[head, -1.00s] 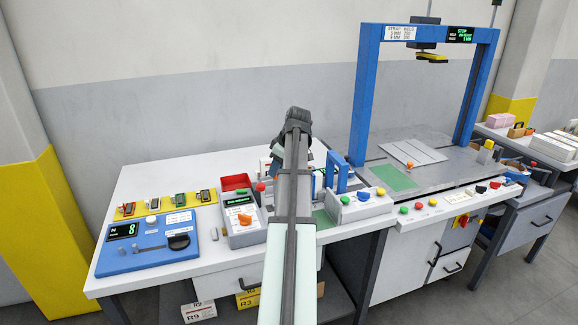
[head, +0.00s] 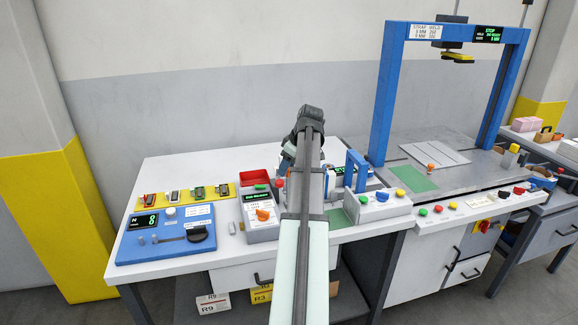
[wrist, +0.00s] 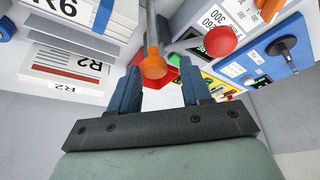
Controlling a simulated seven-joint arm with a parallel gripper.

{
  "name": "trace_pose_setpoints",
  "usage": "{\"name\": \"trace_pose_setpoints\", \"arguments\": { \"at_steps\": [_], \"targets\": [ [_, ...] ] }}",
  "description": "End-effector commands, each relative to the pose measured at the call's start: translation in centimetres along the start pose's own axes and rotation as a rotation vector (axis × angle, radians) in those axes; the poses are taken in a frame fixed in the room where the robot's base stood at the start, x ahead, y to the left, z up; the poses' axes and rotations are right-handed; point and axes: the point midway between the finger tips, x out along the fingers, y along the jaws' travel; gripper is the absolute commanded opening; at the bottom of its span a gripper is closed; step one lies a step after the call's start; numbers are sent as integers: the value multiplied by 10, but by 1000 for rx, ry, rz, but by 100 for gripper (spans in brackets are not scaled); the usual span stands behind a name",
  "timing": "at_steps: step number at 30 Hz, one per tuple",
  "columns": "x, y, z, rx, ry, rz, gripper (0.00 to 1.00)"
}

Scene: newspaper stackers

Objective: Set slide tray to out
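In the wrist view, an orange-tipped rod (wrist: 153,66) reaches down between the two blue fingers of my gripper (wrist: 158,84). The fingers are apart, with a gap on each side of the orange tip, and hold nothing. In the head view my arm covers the middle of the bench, and my gripper's fingertips are hard to make out behind it. I cannot tell for certain which part is the slide tray; the machine behind my arm is partly hidden.
A red mushroom button (wrist: 221,41) is close to the right of the rod. The blue panel (head: 136,251), a grey control box with an orange knob (head: 263,214) and a red bin (head: 250,178) stand left of my arm. A blue strapping frame (head: 388,95) stands at the right.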

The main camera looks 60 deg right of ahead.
Motion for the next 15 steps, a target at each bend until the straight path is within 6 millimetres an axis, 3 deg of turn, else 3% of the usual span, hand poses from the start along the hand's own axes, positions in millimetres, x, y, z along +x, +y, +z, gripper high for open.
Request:
{"name": "trace_pose_setpoints", "arguments": {
  "at_steps": [10, 15],
  "targets": [
    [-2, 2, 1, 2, -2, 4, 54],
    [-18, 2, 1, 2, -2, 5, 54]
  ]
}}
